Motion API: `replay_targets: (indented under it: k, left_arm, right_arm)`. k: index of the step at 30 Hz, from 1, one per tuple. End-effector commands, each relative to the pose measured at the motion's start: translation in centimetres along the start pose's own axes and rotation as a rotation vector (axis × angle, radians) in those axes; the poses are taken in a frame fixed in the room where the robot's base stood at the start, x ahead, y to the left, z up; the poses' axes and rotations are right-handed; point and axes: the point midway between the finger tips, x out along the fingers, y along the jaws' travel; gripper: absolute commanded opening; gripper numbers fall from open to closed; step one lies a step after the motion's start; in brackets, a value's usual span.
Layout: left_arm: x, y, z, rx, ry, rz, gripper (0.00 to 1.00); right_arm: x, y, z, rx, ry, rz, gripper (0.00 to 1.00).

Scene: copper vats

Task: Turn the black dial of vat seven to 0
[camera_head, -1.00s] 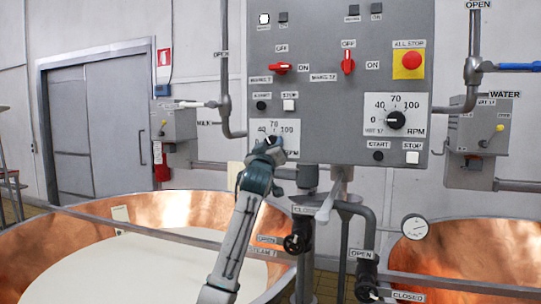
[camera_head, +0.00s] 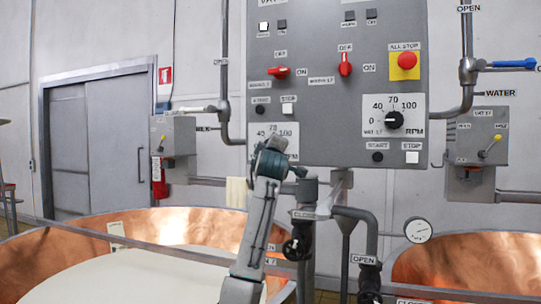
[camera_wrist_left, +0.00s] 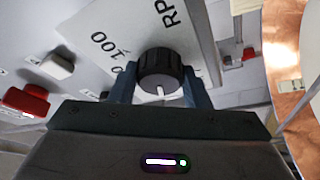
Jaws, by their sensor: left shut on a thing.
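A black dial (camera_wrist_left: 161,72) with a white pointer line sits on a white scale plate on the grey panel. In the left wrist view my left gripper (camera_wrist_left: 160,88) has one finger on each side of the dial, shut on it. The pointer line runs toward the gripper body. "100" and "RPM" show on the plate; the 0 is out of sight there. In the head view the left scale plate (camera_head: 288,129) is partly covered by my left gripper (camera_head: 272,150), which hides the dial. My right gripper is not in view.
A second black dial (camera_head: 394,119) sits on the panel's right plate, near a red all-stop button (camera_head: 407,60). Red switches (camera_head: 345,65) are above. Pipes and valves (camera_head: 366,262) stand below the panel. Copper vats (camera_head: 175,225) lie at left and right.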

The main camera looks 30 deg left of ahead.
Motion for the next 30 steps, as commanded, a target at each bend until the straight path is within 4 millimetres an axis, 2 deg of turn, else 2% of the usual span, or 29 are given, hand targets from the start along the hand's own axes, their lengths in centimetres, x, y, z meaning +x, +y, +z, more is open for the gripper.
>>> replay_targets:
  k: [6, 13, 30]
  left_arm:
    - [0.0, 0.1, 0.1, -0.155, -0.002, -0.066, 0.20]
    - [0.0, 0.2, 0.0, -0.265, -0.001, -0.111, 0.20]
    - [0.0, 0.2, 0.0, -0.330, -0.001, -0.138, 0.20]
  right_arm:
    - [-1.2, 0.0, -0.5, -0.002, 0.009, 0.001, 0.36]
    - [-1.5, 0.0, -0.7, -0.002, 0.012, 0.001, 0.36]
    - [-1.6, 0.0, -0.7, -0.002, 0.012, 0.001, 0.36]
